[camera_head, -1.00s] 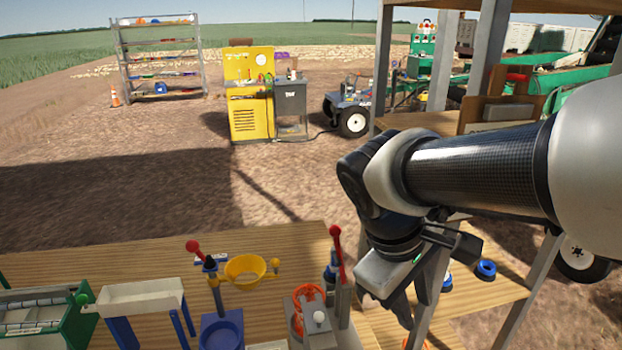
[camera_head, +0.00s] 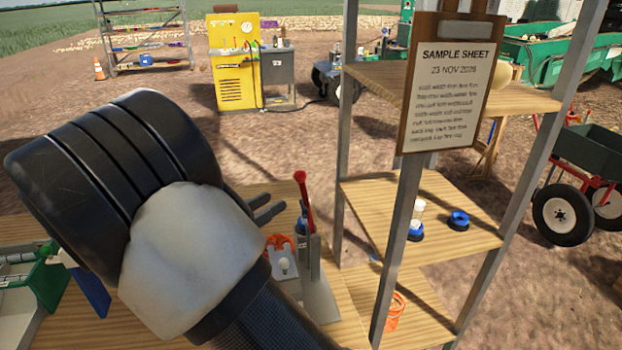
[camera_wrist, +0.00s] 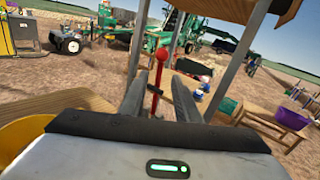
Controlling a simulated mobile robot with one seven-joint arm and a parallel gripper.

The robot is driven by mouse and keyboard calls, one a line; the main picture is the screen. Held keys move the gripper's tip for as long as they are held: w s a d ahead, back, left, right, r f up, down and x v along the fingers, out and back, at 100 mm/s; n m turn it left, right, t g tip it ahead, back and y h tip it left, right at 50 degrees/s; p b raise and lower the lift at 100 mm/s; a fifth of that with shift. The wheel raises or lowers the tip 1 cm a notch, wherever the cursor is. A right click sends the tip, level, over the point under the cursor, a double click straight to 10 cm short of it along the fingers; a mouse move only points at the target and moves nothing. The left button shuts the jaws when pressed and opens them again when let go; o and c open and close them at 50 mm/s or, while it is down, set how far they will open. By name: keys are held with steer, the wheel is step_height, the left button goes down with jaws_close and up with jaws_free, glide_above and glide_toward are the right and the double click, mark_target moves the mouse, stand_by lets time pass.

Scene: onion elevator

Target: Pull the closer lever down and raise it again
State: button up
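The closer lever (camera_head: 304,198) is a red handle with a round red knob, standing nearly upright on a grey metal stand (camera_head: 314,262) on the wooden bench. An orange ring (camera_head: 278,241) and a white knob are beside the stand. My gripper (camera_head: 274,207) is left of the lever, its fingers pointing toward it, mostly hidden behind my arm. In the wrist view, my gripper (camera_wrist: 158,90) is open and empty, and the red lever (camera_wrist: 156,80) shows in the gap between the fingers, seemingly just beyond the tips. Contact is not visible.
A wooden shelf (camera_head: 425,215) with metal posts stands right of the lever, holding blue rings (camera_head: 458,220). A sample sheet (camera_head: 455,85) hangs on it. A yellow rim (camera_wrist: 18,138) shows in the wrist view's lower left.

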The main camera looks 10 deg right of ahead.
glide_above(306, 205)
steer(key=w+a+x, duration=0.1)
steer(key=x, duration=0.3)
steer(key=shift+s+d, duration=0.15)
steer(key=shift+s, duration=0.05)
jaws_close()
